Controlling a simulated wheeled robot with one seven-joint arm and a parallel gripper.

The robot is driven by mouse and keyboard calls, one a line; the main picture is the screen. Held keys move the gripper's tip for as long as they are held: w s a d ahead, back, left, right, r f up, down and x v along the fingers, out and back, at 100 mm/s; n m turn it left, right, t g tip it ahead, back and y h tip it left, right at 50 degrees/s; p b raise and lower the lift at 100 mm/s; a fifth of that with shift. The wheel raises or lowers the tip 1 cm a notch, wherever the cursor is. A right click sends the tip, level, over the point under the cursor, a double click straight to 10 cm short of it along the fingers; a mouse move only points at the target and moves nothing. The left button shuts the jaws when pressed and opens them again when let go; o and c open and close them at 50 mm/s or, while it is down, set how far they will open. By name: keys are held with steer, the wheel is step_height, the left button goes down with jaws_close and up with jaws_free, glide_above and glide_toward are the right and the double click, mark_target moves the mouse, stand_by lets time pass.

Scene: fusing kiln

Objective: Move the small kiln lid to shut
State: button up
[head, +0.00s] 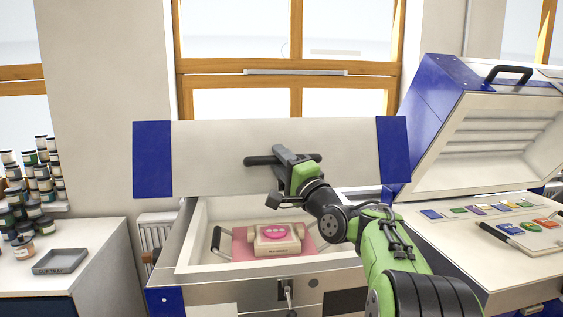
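The small kiln (179,262) stands in the middle, its pale chamber uncovered at the front. Its lid (215,180), a whitish panel with blue ends, is raised over the back of the chamber. A black bar handle (256,160) crosses the middle of the lid's face. My gripper (281,152) is at this handle, overlapping its middle from the front. The fingers are dark against the dark bar, so I cannot tell whether they are closed around it. Inside the chamber, a beige block with a pink oval top (277,238) sits on a pink sheet (240,247).
A larger blue kiln (430,110) with its lid open stands at the right, coloured samples (480,209) along its front. At the left, a white counter (90,250) holds a grey tray (60,262) and stacked jars (40,180). Windows are behind.

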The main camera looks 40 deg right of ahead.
steer(key=shift+s, duration=0.1)
steer(key=shift+s+f+b, duration=0.25)
steer(key=shift+s+b, duration=0.05)
steer(key=shift+b, duration=0.2)
steer(key=b+v, duration=0.2)
steer(key=v, duration=1.3)
steer(key=shift+r, duration=0.1)
